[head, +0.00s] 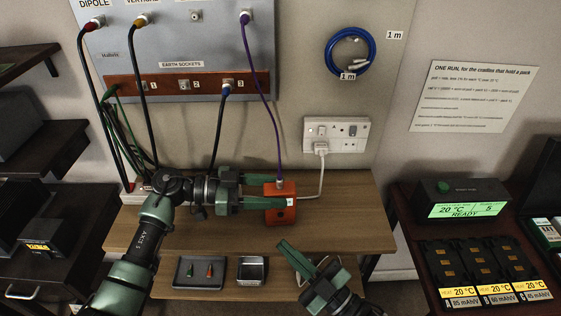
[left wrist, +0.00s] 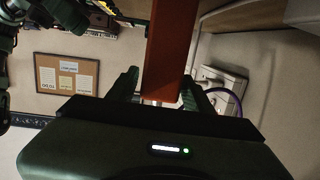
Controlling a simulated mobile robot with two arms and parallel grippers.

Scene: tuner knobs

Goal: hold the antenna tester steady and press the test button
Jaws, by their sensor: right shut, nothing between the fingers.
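The antenna tester (head: 281,214) is a small orange box on the wooden shelf, with a purple lead plugged into its top. It shows as a tall orange-brown block in the left wrist view (left wrist: 172,50). My left gripper (head: 266,191) reaches it from the left, its fingers closed on the box's back and front sides. The left wrist view shows the box between these fingers. A small round detail is on the tester's front face; I cannot tell whether it is the test button. My right gripper (head: 287,246) is shut and empty, below and apart from the tester, pointing up-left.
A grey panel (head: 180,50) with several leads hangs behind. A wall socket (head: 336,134) with a white plug is at the back right. A tray (head: 199,272) with two small parts and an empty metal tray (head: 252,271) lie in front. The shelf (head: 350,220) is clear on the right.

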